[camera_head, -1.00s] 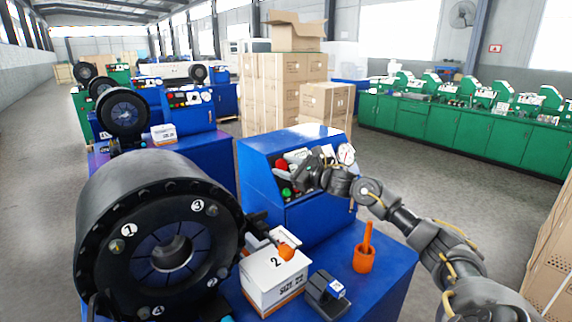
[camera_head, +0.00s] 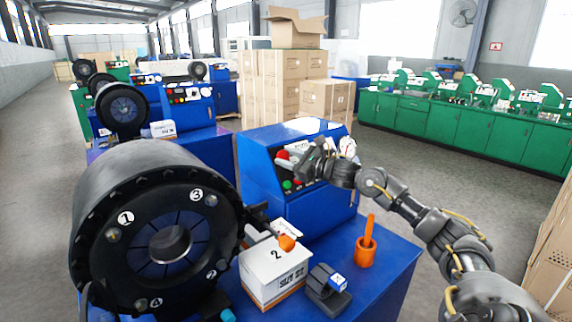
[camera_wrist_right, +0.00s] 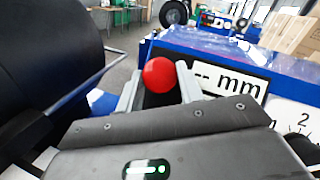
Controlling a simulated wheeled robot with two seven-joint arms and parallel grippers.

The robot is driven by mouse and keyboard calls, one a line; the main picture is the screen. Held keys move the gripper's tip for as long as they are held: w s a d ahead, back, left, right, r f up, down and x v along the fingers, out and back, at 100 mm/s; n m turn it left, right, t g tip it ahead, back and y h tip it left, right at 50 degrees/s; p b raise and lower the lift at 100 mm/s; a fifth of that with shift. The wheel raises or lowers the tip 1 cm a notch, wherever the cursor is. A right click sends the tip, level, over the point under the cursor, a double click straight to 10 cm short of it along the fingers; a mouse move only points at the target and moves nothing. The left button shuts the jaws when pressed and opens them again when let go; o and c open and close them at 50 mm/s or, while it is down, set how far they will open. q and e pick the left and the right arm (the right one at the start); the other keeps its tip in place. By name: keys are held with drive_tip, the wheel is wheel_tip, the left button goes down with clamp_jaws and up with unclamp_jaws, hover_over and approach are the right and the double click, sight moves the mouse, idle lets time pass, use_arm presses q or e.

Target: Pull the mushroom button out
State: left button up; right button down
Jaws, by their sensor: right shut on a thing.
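The red mushroom button (camera_head: 283,154) is on the sloped front panel of the blue control cabinet (camera_head: 262,177). In the right wrist view the round red head (camera_wrist_right: 159,75) sits between the two pale fingers of my right gripper (camera_wrist_right: 159,88). The gripper is shut on it. In the head view my right gripper (camera_head: 292,163) reaches the panel from the right and covers part of it. The button's stem and base are hidden. A green button (camera_head: 287,185) lies below the gripper. My left gripper does not show.
A large black crimper head (camera_head: 150,235) stands at the left. A white box (camera_head: 272,275), a dark stand (camera_head: 327,290) and an orange cup (camera_head: 365,252) sit on the blue bench (camera_head: 392,268). A panel label reading "mm" (camera_wrist_right: 238,80) is close to the gripper.

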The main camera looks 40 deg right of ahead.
drive_tip(key=c, duration=1.2)
unclamp_jaws()
drive_tip(key=shift+o, duration=0.2)
drive_tip(key=shift+s+r, duration=0.15)
drive_tip(key=shift+s, duration=0.1)
drive_tip(key=shift+d, duration=0.1)
drive_tip(key=shift+s+d+f, duration=0.1)
drive_tip(key=shift+s+f, duration=0.1)
drive_tip(key=shift+s, duration=0.05)
drive_tip(key=b+v, duration=0.8)
drive_tip(key=v, duration=0.2)
drive_tip(key=shift+s+r, duration=0.2)
